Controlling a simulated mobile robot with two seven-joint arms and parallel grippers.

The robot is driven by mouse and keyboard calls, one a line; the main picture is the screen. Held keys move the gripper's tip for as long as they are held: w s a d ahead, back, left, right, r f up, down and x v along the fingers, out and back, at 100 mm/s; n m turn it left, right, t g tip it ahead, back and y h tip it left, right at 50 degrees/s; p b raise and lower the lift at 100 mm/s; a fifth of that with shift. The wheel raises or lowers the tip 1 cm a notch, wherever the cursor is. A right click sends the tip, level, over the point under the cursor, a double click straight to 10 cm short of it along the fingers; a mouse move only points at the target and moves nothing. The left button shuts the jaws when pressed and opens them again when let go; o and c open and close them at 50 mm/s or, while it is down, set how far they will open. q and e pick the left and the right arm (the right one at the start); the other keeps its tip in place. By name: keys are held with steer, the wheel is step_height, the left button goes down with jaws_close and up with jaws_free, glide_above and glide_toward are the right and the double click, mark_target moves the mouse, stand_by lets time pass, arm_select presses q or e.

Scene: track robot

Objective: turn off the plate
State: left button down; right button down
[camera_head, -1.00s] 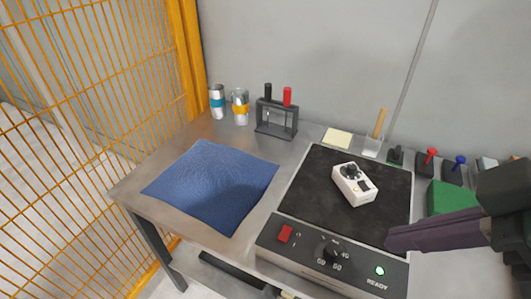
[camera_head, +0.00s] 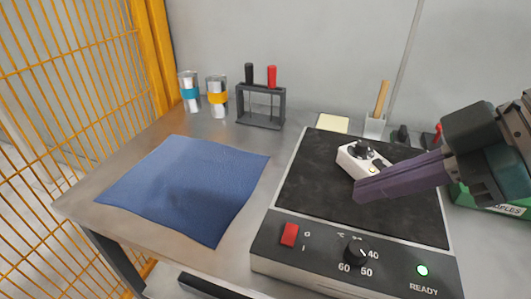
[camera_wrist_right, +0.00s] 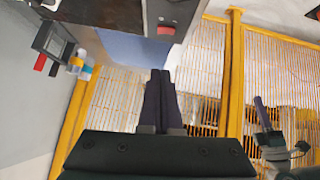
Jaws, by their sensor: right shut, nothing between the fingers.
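The hot plate (camera_head: 318,259) stands on the metal table, with a black top and a grey front panel. The panel has a red rocker switch (camera_head: 289,234) marked O and I, a black knob (camera_head: 356,251) with numbers, and a lit green light (camera_head: 422,270) by the word READY. In the right wrist view the red switch (camera_wrist_right: 166,30) shows at the top. My right gripper (camera_head: 362,192) is shut and empty, above the plate's top, to the right of and behind the switch. It also shows in the right wrist view (camera_wrist_right: 160,75).
A white device (camera_head: 352,163) with a black dial lies on the plate, partly behind my right gripper. A blue cloth (camera_head: 185,185) lies left. Two cans (camera_head: 217,97), a tool rack (camera_head: 262,105) and a green box (camera_head: 500,207) stand around. An orange fence (camera_head: 75,120) is at left.

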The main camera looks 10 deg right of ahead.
steer(key=b, duration=0.2)
glide_above(293, 228)
steer(key=s, duration=0.2)
steer(key=f, duration=0.5)
steer(key=d+f, duration=0.1)
steer(key=f, duration=0.1)
steer(key=shift+w+f, duration=0.1)
steer(key=shift+f, duration=0.05)
step_height(293, 228, down, 3)
steer(key=shift+w+d+r+b, duration=0.1)
steer(key=shift+r+b, duration=0.1)
steer(key=shift+b, duration=0.1)
steer(key=shift+w+d+f, duration=0.1)
steer(key=shift+f, duration=0.5)
steer(key=shift+w+d+f+b, duration=0.1)
steer(key=shift+f+b, duration=0.35)
steer(key=shift+b, duration=0.15)
steer(key=shift+r+g, duration=0.2)
steer(key=shift+g, duration=0.1)
